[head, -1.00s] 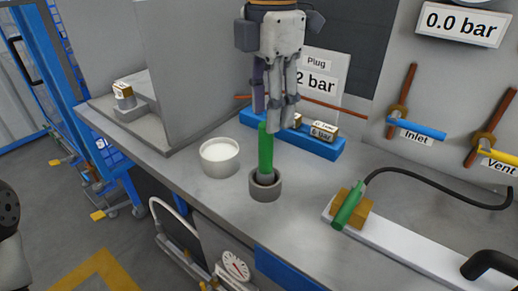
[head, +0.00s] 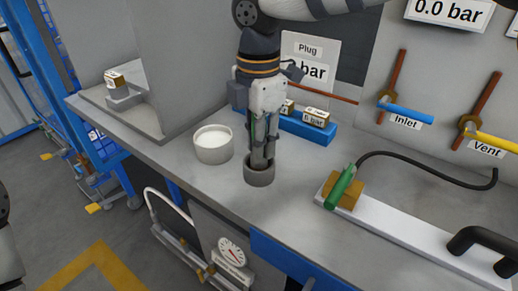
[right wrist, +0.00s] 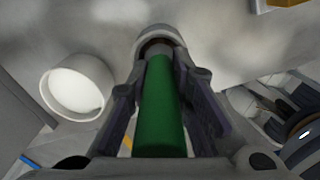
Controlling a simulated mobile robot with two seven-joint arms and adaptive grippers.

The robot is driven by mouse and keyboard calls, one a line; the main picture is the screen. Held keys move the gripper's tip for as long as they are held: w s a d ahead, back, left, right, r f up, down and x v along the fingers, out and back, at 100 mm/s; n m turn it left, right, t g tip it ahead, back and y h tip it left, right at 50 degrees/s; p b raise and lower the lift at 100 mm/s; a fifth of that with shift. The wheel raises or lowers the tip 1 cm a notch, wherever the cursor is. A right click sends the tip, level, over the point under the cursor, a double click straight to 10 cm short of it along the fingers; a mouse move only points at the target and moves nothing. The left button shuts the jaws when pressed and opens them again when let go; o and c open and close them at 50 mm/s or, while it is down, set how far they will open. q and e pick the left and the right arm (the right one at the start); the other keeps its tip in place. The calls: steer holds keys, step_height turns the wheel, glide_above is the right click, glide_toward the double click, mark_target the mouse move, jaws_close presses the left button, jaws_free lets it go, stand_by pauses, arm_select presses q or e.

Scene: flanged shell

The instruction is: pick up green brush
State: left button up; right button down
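The green brush (right wrist: 160,115) stands upright in a small grey cup (head: 259,176) on the bench. Its green handle fills the middle of the right wrist view. In the head view the brush is mostly hidden by my right gripper (head: 262,162), which points straight down over it. The two fingers of this gripper (right wrist: 160,65) stand on either side of the handle, with their tips low near the cup's rim. I cannot tell whether the fingers press on the handle. My left gripper is not in view.
A white-filled round bowl (head: 213,144) stands close left of the cup. A blue rack (head: 306,130) with small labelled blocks is behind. To the right are a green-handled piece (head: 340,187) on a brass block and a white bar (head: 410,228). The bench between is clear.

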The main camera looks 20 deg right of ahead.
stand_by(0.3)
steer(key=shift+r, duration=0.3)
step_height(320, 180, up, 3)
steer(key=shift+s+r, duration=0.1)
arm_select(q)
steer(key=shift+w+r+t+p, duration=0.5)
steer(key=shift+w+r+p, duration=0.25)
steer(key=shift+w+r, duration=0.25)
arm_select(e)
steer(key=s+d+r, duration=0.2)
steer(key=s+r, duration=0.7)
steer(key=s, duration=0.5)
